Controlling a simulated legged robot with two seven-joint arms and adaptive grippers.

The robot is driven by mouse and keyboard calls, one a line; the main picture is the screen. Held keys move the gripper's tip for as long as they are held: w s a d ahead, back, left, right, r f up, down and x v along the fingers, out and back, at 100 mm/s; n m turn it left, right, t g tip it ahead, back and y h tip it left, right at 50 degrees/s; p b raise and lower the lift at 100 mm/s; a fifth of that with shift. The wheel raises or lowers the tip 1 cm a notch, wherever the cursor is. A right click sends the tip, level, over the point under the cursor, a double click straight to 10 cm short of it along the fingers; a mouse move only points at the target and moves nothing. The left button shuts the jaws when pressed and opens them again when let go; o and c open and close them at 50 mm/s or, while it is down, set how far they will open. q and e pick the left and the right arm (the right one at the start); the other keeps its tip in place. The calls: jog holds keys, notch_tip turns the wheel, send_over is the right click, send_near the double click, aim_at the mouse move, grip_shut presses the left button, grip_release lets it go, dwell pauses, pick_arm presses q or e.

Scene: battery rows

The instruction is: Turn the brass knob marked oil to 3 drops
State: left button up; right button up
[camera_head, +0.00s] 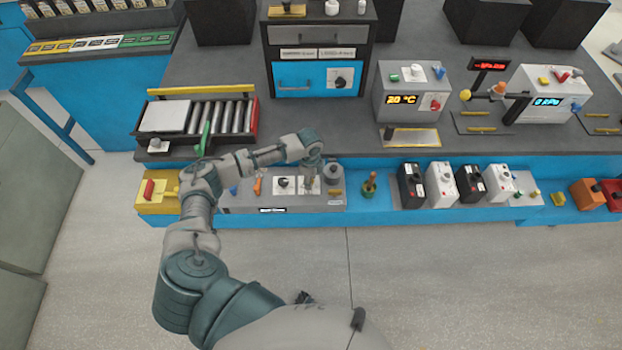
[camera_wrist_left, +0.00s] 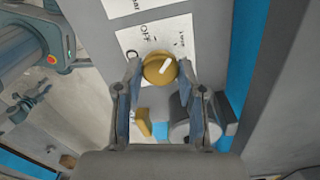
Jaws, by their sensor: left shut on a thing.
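The brass knob (camera_wrist_left: 153,68) sits on a white label plate (camera_wrist_left: 142,40) in the left wrist view, with a white pointer line slanting up and to the right. The word OFF is printed above and left of it; the other marks are too small to read. My left gripper (camera_wrist_left: 161,73) has a finger on each side of the knob and is shut on it. In the head view my left gripper (camera_head: 311,173) is over the right part of the grey pump panel (camera_head: 255,201) and hides the knob. My right gripper is not in view.
On the same panel stand another dark knob (camera_head: 283,183), an orange lever (camera_head: 258,186) and a grey cylinder (camera_head: 330,172). A roller tray (camera_head: 255,120) is behind my left arm. A green-topped thing (camera_head: 369,184) and black and white boxes (camera_head: 440,185) stand to the right.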

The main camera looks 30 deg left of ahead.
pick_arm(q)
jog(key=shift+a, duration=0.35)
jog(key=o, duration=1.1)
jog(key=shift+o, duration=0.2)
jog(key=shift+a, duration=0.15)
notch_tip(320, 180, up, 12)
jog(key=shift+a+f, duration=0.15)
